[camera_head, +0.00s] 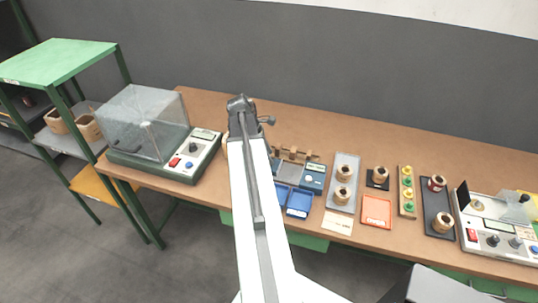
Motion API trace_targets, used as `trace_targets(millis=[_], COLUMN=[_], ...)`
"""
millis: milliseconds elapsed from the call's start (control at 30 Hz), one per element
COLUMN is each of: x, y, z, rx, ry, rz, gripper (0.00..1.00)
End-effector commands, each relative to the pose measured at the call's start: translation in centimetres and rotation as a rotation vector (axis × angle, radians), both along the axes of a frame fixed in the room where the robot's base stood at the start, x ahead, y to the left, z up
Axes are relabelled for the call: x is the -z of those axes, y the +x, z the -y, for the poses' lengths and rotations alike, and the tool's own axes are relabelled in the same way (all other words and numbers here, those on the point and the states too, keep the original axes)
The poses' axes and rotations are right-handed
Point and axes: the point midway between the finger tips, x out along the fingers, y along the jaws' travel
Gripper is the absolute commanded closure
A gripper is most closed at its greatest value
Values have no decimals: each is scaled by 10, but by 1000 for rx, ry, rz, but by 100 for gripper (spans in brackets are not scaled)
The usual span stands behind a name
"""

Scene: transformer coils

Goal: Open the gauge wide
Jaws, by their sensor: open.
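My arm reaches up the middle of the head view, and my gripper (242,104) is at its far end, over the back of the brown bench (350,140). The fingers are small and partly hidden by the arm, and I see nothing held. Right of the arm lies a low grey and blue device (313,180) with a small display; it may be the gauge, but I cannot tell for sure. My arm hides its left side. My gripper is up and left of it, apart from it. Whether any gauge jaws are open or closed is too small to see.
A coil machine with a clear cover (145,120) stands at left. Blue trays (299,203), a grey tray with coils (342,184), an orange tray (376,212) and a tester (495,235) line the right. A green shelf (60,60) stands far left. The bench's back strip is mostly clear.

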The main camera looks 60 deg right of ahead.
Motion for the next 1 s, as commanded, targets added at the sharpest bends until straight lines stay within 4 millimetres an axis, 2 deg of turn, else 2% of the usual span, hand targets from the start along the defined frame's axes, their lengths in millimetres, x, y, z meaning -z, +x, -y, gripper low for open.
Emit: trace_targets(millis=[33, 200, 300, 867, 967, 1000], x=[-15, -47, -59, -59, -59, -59], y=[3, 13, 18, 22, 44, 61], z=[-2, -9, -12, -16, -32, -45], rx=[-1, -1, -2, -4, -50, -86], ry=[0, 0, 0, 0, 1, 0], rz=[0, 0, 1, 1, 1, 1], gripper=[56, 56, 56, 56, 56, 56])
